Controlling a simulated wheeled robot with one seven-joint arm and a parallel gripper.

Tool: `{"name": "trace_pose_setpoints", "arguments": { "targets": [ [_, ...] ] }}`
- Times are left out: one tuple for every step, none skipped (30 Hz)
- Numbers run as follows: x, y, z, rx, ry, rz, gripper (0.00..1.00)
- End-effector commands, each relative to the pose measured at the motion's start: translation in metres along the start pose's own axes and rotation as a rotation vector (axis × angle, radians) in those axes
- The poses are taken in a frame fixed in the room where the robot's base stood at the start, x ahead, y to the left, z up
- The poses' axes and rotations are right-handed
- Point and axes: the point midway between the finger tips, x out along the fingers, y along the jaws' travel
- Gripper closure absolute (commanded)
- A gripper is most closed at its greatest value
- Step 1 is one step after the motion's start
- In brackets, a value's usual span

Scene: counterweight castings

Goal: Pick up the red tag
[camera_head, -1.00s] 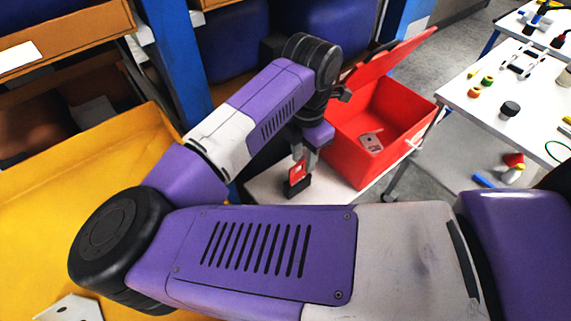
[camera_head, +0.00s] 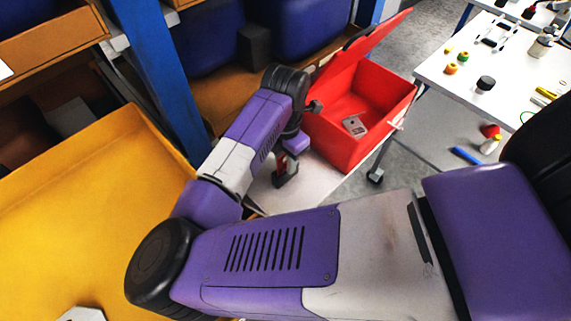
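A small red piece (camera_head: 281,163), which looks like the red tag, shows at my gripper, low over the white table top. My arm and hand partly cover it. My gripper (camera_head: 286,174) points down beside the red bin, with a dark block-like part at its lower end. The fingers are too small and too covered to tell whether they are open or shut on the red piece.
An open red bin (camera_head: 330,148) with a raised lid holds a small grey plate (camera_head: 355,126). It stands on the white table (camera_head: 316,188). A yellow bin (camera_head: 80,190) is at left, beside a blue post (camera_head: 160,65). A white workbench (camera_head: 455,90) with small parts is at right.

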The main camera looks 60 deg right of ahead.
Motion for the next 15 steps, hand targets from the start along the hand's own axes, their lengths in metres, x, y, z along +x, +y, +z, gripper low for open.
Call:
{"name": "trace_pose_setpoints", "arguments": {
  "targets": [
    [0.0002,0.0001,-0.0001,0.000,0.000,0.000,0.69],
    [0.0001,0.0001,0.0000,0.000,0.000,0.000,0.69],
    [0.0001,0.0000,0.0000,0.000,0.000,0.000,0.69],
    [0.0000,0.0000,0.0000,0.000,0.000,0.000,0.69],
    [0.0000,0.0000,0.0000,0.000,0.000,0.000,0.73],
    [-0.0001,0.0000,0.0001,0.000,0.000,0.000,0.81],
    [-0.0001,0.0000,0.0001,0.000,0.000,0.000,0.87],
    [-0.0001,0.0000,0.0001,0.000,0.000,0.000,0.93],
    [-0.0002,-0.0001,0.0001,0.000,0.000,0.000,1.00],
    [-0.0002,-0.0001,0.0001,0.000,0.000,0.000,1.00],
    [-0.0002,-0.0001,0.0001,0.000,0.000,0.000,1.00],
    [-0.0003,-0.0001,0.0001,0.000,0.000,0.000,1.00],
    [-0.0003,-0.0001,0.0001,0.000,0.000,0.000,1.00],
    [-0.0003,-0.0001,0.0001,0.000,0.000,0.000,1.00],
    [-0.0004,-0.0001,0.0001,0.000,0.000,0.000,1.00]
  ]
}}
